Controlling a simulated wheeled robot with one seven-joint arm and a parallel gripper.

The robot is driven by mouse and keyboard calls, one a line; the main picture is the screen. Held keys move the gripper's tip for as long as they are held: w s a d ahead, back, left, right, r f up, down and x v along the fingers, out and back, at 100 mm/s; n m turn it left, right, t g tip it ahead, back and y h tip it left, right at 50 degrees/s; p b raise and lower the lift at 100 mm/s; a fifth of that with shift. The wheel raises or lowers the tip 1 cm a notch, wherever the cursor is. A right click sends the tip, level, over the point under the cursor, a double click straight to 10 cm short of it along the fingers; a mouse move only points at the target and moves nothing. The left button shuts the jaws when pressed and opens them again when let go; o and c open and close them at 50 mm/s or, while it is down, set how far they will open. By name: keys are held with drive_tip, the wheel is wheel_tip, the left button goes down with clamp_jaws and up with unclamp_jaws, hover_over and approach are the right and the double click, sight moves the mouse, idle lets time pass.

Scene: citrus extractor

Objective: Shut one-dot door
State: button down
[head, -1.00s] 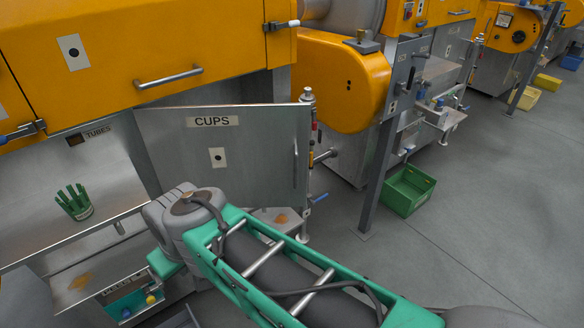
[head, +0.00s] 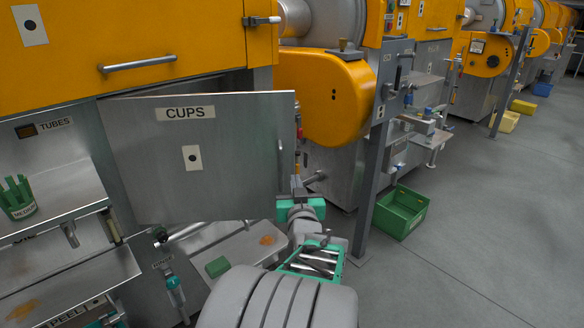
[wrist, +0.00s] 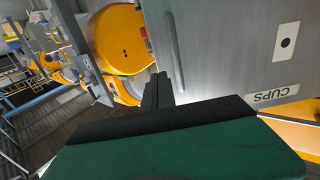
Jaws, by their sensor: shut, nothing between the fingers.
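The steel CUPS door (head: 225,185), with a one-dot label, stands ajar. A dark gap shows behind its top edge, and its upright bar handle is near the right edge. In the wrist view the door (wrist: 235,40) appears turned over, with its handle at its left side. My gripper (wrist: 157,88) is shut and empty, close to the handle end of the door; I cannot tell whether it touches. In the head view my green and grey hand is at the door's lower right corner, and the fingertips are not clear.
An orange panel (head: 130,30) above also bears a one-dot label and a bar handle. A grey post (head: 376,150) and an orange rounded housing (head: 325,98) stand to the right. A green crate (head: 402,212) is on the floor.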

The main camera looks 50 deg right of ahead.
sight(291, 160)
drive_tip(key=x, duration=0.9)
drive_tip(key=shift+w+d, duration=0.2)
drive_tip(key=shift+w, duration=0.05)
